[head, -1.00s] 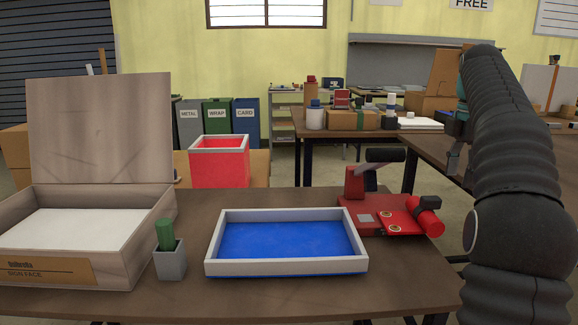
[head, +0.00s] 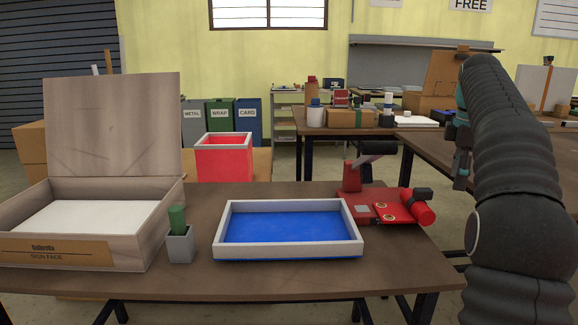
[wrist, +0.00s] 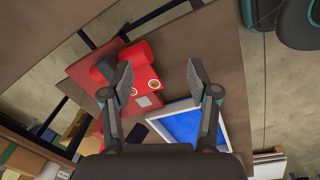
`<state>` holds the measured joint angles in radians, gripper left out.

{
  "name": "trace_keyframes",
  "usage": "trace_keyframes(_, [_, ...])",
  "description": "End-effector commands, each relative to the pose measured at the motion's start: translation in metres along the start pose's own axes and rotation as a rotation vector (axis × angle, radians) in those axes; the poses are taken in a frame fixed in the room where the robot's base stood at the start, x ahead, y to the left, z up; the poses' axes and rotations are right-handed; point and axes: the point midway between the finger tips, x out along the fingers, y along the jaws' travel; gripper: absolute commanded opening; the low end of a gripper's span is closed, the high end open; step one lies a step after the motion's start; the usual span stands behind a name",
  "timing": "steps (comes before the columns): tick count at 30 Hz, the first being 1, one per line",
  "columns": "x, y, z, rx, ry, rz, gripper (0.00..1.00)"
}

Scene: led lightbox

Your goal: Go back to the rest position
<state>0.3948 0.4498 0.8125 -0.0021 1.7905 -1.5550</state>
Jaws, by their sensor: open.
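My gripper (wrist: 157,82) is open and empty in the wrist view, its two fingers spread apart in the air above the workbench. In the head view my arm rises on the right side, and the gripper end (head: 461,160) hangs off its far side, partly hidden by the arm. A red device (head: 385,207) with a dark lever lies on the bench to the left of the arm; it also shows beyond the fingers in the wrist view (wrist: 150,100). The blue-floored tray (head: 290,227) stands left of the device, with nothing in it.
An open lightbox (head: 75,250) with its lid up stands at the bench's left. A grey holder (head: 180,247) with a green item stands beside it. A red bin (head: 223,160) is behind the bench. Another table (head: 470,150) lies behind my arm at the right.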

Motion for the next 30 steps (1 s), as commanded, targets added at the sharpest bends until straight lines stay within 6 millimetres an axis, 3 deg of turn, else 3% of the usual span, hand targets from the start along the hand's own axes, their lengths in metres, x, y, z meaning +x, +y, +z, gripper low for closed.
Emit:
trace_keyframes(7, [0.053,0.005,0.000,0.368,0.002,0.011,0.60])
trace_keyframes(14, [0.086,-0.035,-0.019,0.763,0.031,0.058,0.60])
trace_keyframes(20, [0.103,-0.094,-0.041,1.019,0.078,0.097,0.60])
trace_keyframes(30, [0.133,-0.219,-0.068,1.278,0.182,0.138,0.60])
